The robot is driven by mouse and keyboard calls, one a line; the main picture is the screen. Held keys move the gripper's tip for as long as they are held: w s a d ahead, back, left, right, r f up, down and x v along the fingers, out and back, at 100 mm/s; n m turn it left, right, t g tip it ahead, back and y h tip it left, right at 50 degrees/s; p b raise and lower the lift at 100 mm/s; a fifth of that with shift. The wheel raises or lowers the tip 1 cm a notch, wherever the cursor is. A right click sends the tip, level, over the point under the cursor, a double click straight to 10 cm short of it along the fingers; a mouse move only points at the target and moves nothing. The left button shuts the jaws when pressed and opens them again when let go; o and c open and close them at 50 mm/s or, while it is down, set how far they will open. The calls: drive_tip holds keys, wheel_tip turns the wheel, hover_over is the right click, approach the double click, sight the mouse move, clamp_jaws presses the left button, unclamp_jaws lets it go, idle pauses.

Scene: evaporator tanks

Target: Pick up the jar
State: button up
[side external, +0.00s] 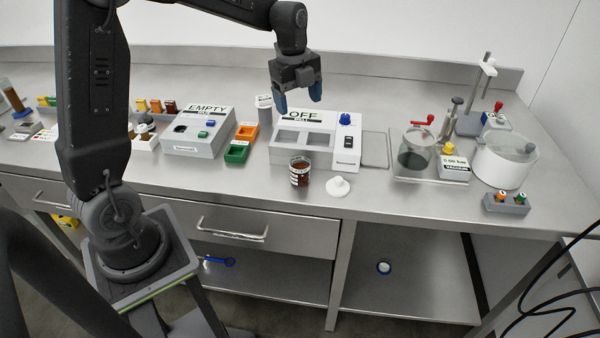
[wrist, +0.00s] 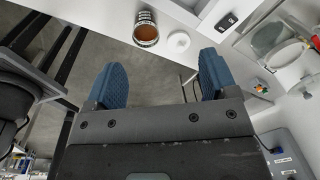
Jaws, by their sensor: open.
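The jar (side external: 299,172) is a small clear container with brown contents and a label. It stands upright on the steel bench near the front edge, in front of the white OFF machine. It also shows at the top of the wrist view (wrist: 146,30), its open top visible. A white lid (side external: 338,186) with a knob lies on the bench just right of the jar; it also shows in the wrist view (wrist: 178,41). My gripper (side external: 298,100) is open and empty above the OFF machine, higher than the jar and behind it. Its blue fingertips touch nothing.
The OFF machine (side external: 318,133) with open wells stands behind the jar. Green (side external: 236,152) and orange (side external: 247,131) trays and the EMPTY box (side external: 198,145) are to the left. A glass vessel (side external: 414,155) stands to the right. Bench around the jar's front is clear.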

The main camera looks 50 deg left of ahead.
drive_tip(key=s+d+f+m, duration=0.2)
drive_tip(key=s+d+m, duration=0.1)
drive_tip(key=d+m, duration=0.1)
hover_over(300, 163)
drive_tip(key=s+d, duration=0.1)
drive_tip(key=d, duration=0.1)
wheel_tip(300, 163, down, 7)
drive_tip(key=shift+g+y, duration=0.3)
drive_tip(key=shift+g, duration=0.1)
drive_tip(key=shift+s+a+f, duration=0.1)
drive_tip(key=shift+f, duration=1.4)
drive_tip(key=shift+a+f, duration=0.1)
drive_tip(key=shift+f, duration=1.35)
drive_tip(key=shift+c, duration=0.4)
drive_tip(key=c, duration=1)
drive_tip(key=shift+r, duration=0.1)
